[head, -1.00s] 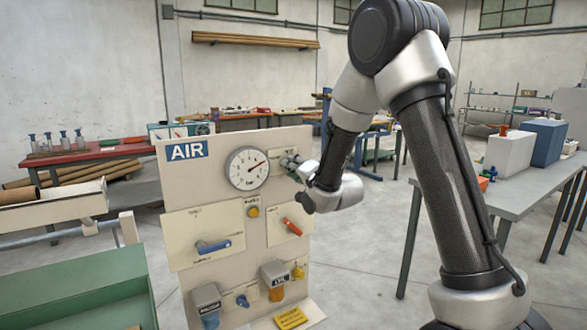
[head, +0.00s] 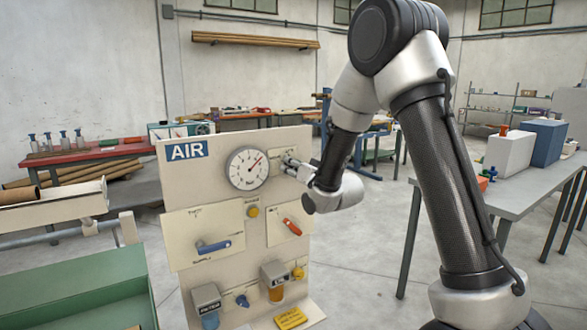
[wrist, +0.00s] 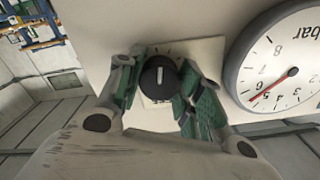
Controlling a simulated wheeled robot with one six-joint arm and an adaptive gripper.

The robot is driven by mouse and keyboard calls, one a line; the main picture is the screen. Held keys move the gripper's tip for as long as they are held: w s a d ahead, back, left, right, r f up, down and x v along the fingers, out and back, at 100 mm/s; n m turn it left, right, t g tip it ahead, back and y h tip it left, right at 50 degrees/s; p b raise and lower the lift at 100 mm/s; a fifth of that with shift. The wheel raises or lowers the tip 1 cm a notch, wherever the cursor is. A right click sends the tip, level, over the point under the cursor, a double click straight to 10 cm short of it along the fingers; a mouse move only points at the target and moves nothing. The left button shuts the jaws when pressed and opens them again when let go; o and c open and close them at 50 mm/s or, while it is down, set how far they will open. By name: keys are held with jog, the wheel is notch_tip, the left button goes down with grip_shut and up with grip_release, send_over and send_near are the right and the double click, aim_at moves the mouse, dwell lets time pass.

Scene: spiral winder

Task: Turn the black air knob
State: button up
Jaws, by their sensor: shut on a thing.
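The black air knob (wrist: 158,80) sits on a pale plate at the upper part of the panel, beside the gauge, in the wrist view. A white mark on its face runs roughly up and down in that view. My gripper (wrist: 160,88) is shut on the knob, with one green-padded finger on each side. In the head view my gripper (head: 290,163) is at the panel's upper right, and its fingers and wrist hide the knob. The round pressure gauge (head: 247,168) is just left of it, its red needle pointing up and right; it also shows in the wrist view (wrist: 282,62).
The AIR panel (head: 185,180) also carries a blue lever (head: 213,246), an orange-red lever (head: 291,226), a yellow button (head: 253,211) and filter units lower down. A green bin (head: 80,290) stands at left, a grey table (head: 515,185) at right. Open floor lies between panel and table.

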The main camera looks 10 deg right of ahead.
jog(key=n, duration=0.4)
jog(key=shift+n, duration=1.8)
jog(key=o, duration=1)
jog(key=shift+o, duration=0.2)
jog(key=v, duration=0.7)
jog(key=shift+s, duration=0.2)
